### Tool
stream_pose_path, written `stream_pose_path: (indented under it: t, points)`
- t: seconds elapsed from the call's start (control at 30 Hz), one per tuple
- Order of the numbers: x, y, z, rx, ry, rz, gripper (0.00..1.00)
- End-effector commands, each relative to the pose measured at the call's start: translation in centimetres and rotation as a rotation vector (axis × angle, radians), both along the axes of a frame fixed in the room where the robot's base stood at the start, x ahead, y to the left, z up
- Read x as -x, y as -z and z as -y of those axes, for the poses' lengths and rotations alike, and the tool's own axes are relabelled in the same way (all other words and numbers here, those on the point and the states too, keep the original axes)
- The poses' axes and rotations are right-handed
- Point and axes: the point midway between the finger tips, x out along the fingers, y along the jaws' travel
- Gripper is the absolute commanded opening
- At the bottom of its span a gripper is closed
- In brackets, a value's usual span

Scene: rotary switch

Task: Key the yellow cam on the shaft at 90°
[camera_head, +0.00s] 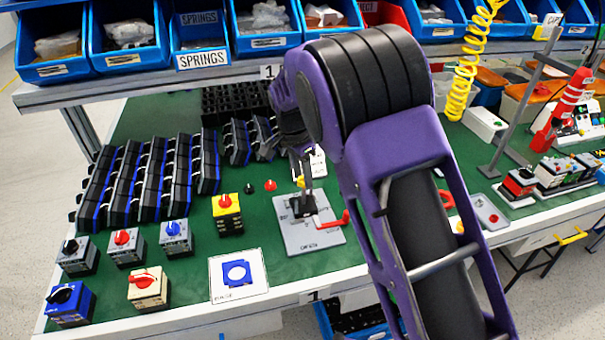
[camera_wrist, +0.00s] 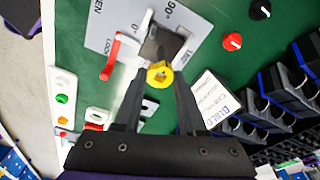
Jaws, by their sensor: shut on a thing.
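My gripper (camera_wrist: 160,78) is shut on the yellow cam (camera_wrist: 161,73), a small ring-like piece between the fingertips. In the head view the yellow cam (camera_head: 301,181) shows just above the dark block (camera_head: 303,205) on the grey fixture plate (camera_head: 318,239). In the wrist view the dark block (camera_wrist: 158,46) lies just beyond the cam. I cannot tell whether the cam touches the shaft, which is hidden. The plate (camera_wrist: 186,18) carries printed marks, among them 90° and LOCK. A red lever (camera_wrist: 110,58) stands beside the block, also in the head view (camera_head: 334,219).
Red and black knobs (camera_head: 270,185) lie behind the plate. Switch boxes (camera_head: 228,213) stand at the left, with rows of black modules (camera_head: 150,178) behind. A white card with a blue square (camera_head: 238,275) lies in front. Blue bins (camera_head: 127,38) line the shelf.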

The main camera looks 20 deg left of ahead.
Motion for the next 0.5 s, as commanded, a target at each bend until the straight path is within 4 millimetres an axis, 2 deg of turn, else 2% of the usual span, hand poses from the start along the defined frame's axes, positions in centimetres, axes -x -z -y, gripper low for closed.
stream_pose_path:
  t: [0.5]
  points:
    - [0.0, 0.83, 0.0, 0.0, 0.0, 0.0, 0.0]
